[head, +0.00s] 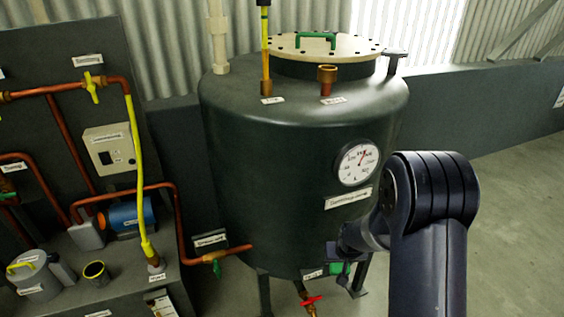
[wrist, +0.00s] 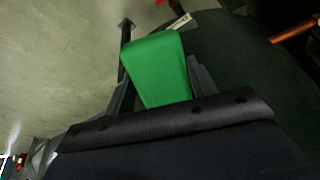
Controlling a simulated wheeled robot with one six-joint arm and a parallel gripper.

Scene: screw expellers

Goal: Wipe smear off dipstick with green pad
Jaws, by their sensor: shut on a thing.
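The green pad (wrist: 158,62) is clamped between the fingers of my gripper (wrist: 163,88) in the wrist view. In the head view only a small green part of it (head: 337,267) shows at my gripper (head: 340,270), low in front of the tank's lower right side. A thin yellow rod with a black top (head: 265,45), which looks like the dipstick, stands upright in a brass fitting on the tank's top left. My gripper is well below it and apart from it. I cannot make out a smear on it.
The dark tank (head: 270,170) fills the middle, with a dial gauge (head: 357,163), a brass port (head: 327,77) and a green-handled lid (head: 325,46). A red-handled valve (head: 312,301) sits below. Copper pipes (head: 178,215) and a bench are left. Open floor (head: 520,200) lies right.

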